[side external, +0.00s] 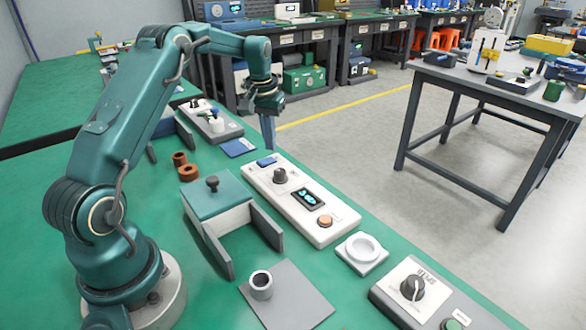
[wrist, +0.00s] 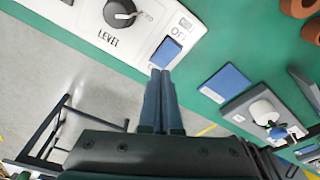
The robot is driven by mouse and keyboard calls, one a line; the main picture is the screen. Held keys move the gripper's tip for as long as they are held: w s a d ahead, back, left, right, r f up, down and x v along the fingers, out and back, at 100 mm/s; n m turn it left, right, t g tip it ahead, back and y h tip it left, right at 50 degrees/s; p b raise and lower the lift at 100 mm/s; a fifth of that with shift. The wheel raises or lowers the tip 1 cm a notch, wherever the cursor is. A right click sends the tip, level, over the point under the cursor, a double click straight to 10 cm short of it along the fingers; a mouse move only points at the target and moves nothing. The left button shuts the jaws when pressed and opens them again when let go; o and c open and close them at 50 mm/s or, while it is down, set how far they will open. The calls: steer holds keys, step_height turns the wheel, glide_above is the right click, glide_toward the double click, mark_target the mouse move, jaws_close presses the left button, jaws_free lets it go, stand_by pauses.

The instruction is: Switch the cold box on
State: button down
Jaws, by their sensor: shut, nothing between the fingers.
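A long white control unit (side external: 302,200) lies on the green bench, with a black knob (side external: 280,177), a lit display (side external: 308,199) and an orange button (side external: 325,221). A blue switch (side external: 266,161) sits at its far end. In the wrist view the blue switch (wrist: 167,52) is beside a label that seems to read OFF, near the knob (wrist: 120,12) marked LEVEL. A teal-lidded white box (side external: 217,205) stands beside the unit; I cannot tell which is named cold box. My gripper (side external: 268,146) is shut and empty, pointing down just above the blue switch; contact is unclear. Its fingertips (wrist: 160,73) are close to it.
A blue pad (side external: 238,147) and a grey unit with small levers (side external: 213,125) lie beyond. Brown rings (side external: 188,172), a white ring on a base (side external: 361,250), and a grey plate with a cup (side external: 262,284) are around the box. A grey dial unit (side external: 420,292) is nearest right.

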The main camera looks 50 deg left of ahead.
mark_target(273, 160)
steer(key=shift+r, duration=2.3)
steer(key=s+d+r+m+t, duration=0.2)
steer(key=s+d+r, duration=0.1)
steer(key=d+r, duration=0.4)
steer(key=s+d+r+m+t, duration=0.1)
steer(key=s+d+r+m, duration=0.15)
steer(key=d+r, duration=0.45)
steer(key=s+d+f, duration=0.2)
steer(key=s+f, duration=0.1)
steer(key=s, duration=0.2)
steer(key=s+d+f+m, duration=0.1)
steer(key=s+d+f, duration=0.2)
steer(key=s, duration=0.2)
steer(key=s+d+f+t, duration=0.1)
steer(key=s+d+f, duration=0.1)
steer(key=s, duration=0.3)
steer(key=shift+s+d+f+h, duration=0.15)
steer(key=shift+d+f+h, duration=0.25)
